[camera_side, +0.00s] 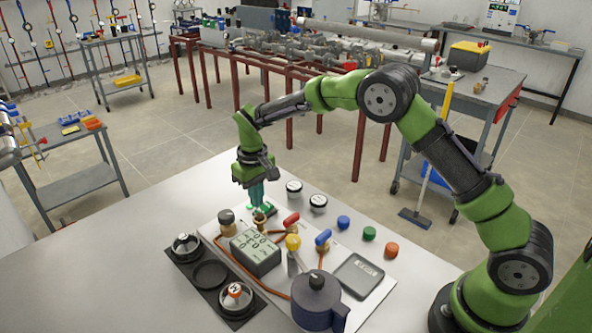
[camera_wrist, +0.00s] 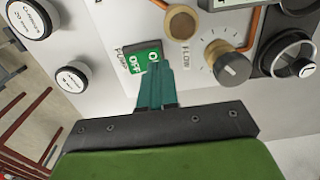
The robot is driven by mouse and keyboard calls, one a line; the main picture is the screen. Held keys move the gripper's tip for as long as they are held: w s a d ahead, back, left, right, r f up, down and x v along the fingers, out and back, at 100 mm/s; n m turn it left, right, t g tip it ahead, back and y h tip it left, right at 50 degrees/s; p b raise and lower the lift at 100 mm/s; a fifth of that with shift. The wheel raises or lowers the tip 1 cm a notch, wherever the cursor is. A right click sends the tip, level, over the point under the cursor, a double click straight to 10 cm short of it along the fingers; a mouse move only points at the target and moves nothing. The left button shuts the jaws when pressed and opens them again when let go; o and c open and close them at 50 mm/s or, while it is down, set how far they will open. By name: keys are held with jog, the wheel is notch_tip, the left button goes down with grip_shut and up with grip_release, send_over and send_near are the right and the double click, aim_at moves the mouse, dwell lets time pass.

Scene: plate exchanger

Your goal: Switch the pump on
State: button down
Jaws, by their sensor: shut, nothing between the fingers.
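The pump switch is a green rocker marked OFF and, partly hidden, O, with the word PUMP beside it; it shows in the wrist view (camera_wrist: 137,61). In the side view it is a small green patch (camera_side: 270,208) at the back of the white panel. My gripper (camera_side: 257,206) points down at it, with its teal fingers together and empty. In the wrist view the fingertips (camera_wrist: 155,66) cover part of the lettering on the O side. The OFF side stays uncovered. I cannot tell whether the tips touch the rocker or which way it is tipped.
A brass-based FLOW knob (camera_wrist: 228,64) stands close beside the switch. A display box (camera_side: 255,252), a red-handled valve (camera_side: 291,221) and a blue-handled valve (camera_side: 323,238) stand nearer the front. Two white round caps (camera_side: 294,188) lie behind. The left of the table is clear.

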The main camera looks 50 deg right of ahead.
jog(key=shift+r, duration=2.45)
jog(key=shift+w, duration=0.1)
jog(key=shift+s+f, duration=0.3)
jog(key=shift+s, duration=0.2)
jog(key=shift+s+f, duration=0.3)
jog(key=shift+s, duration=0.2)
jog(key=s+d+r+m+t, duration=0.1)
jog(key=s+r+t, duration=0.1)
jog(key=s+r, duration=0.3)
jog(key=s+d+r+m+t+y, duration=0.1)
jog(key=s+r, duration=0.4)
jog(key=s, duration=0.8)
jog(key=s+d+r+m+t+y, duration=0.1)
jog(key=s+r+t, duration=0.3)
jog(key=s, duration=0.5)
jog(key=shift+d+r+m, duration=0.5)
jog(key=shift+d+r, duration=0.2)
jog(key=shift+r, duration=0.15)
